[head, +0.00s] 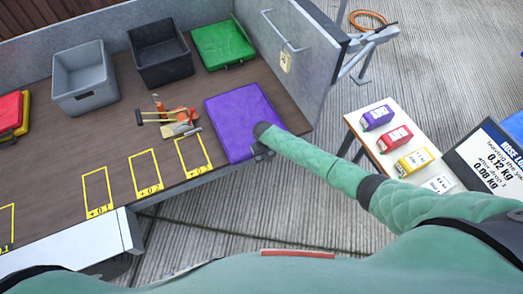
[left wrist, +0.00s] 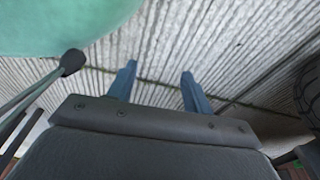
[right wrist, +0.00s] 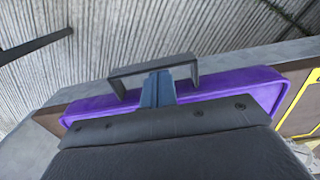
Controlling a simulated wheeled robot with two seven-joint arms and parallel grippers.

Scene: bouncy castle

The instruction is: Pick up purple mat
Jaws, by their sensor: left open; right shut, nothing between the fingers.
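The purple mat (head: 238,118) lies flat on the brown bed near its right front edge. In the right wrist view the purple mat (right wrist: 218,82) looks like a thick slab with a dark handle (right wrist: 125,72) on its near edge. My right gripper (head: 262,154) is at that front edge. In the right wrist view its blue fingers (right wrist: 158,88) are shut together and overlap the handle; nothing shows between them. I cannot tell whether they touch the handle. My left gripper (left wrist: 160,80) is open and empty above the ground, outside the head view.
A grey bin (head: 84,80), a black bin (head: 160,52) and a green case (head: 222,42) stand along the back wall. Tools (head: 176,122) lie left of the mat. An open metal panel (head: 290,50) rises behind it. A side table (head: 375,145) with small colored packs stands right.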

